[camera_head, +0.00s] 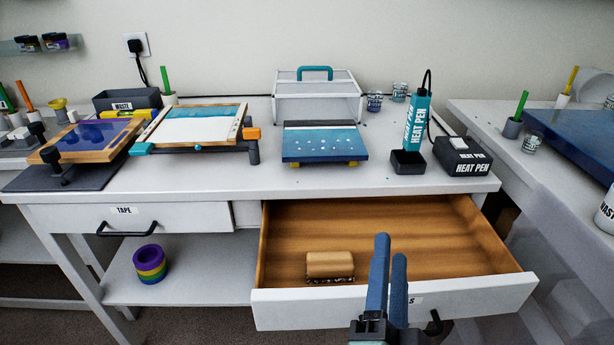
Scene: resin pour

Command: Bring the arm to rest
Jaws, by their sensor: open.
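My gripper (390,262) is in the lower middle of the head view, its two blue fingers pointing up. The fingers are apart with nothing visible between them. They show in front of the open drawer (492,292) and cover part of its front and label. I cannot tell whether they touch it. Inside the drawer lies a tan block (330,264) with a dark speckled lower edge, left of my fingers. The rest of the drawer floor in view is bare wood.
The drawer juts out from the white table (420,184). On the table stand a blue panel (325,143), a heat pen (418,118) in its holder, a clear box with a teal handle (317,98) and framed boards (200,126). A shut tape drawer (170,217) is at left.

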